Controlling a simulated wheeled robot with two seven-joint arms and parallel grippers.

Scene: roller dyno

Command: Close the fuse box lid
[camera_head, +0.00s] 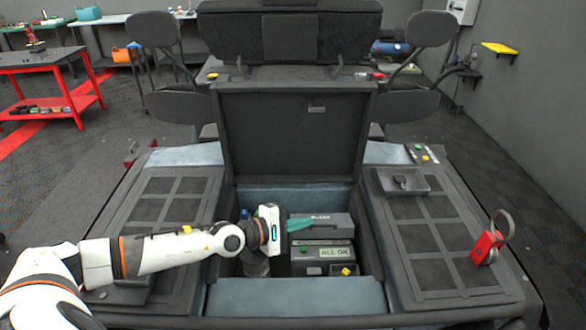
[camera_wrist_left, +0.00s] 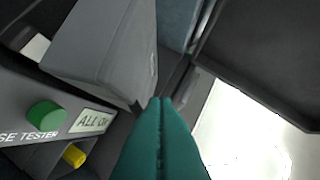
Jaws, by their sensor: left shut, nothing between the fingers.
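The grey fuse box (camera_head: 338,226), with lettering on its lid, sits in the open well behind the tester; I cannot tell how far its lid stands open. In the left wrist view a grey box-like part (camera_wrist_left: 98,48), probably the same fuse box, fills the upper left. My left gripper (camera_head: 309,222) has teal fingers pressed together with nothing between them. Its tips are at the left side of the fuse box in the head view; contact is unclear. The closed fingertips (camera_wrist_left: 161,102) also show in the left wrist view. My right gripper is not in view.
A fuse tester (camera_head: 308,268) reading "ALL OK" stands in front of the fuse box, with green and yellow buttons. A large dark cover (camera_head: 295,130) stands upright behind the well. A grey tray (camera_head: 418,186) and a red padlock-like item (camera_head: 486,246) are on the right deck.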

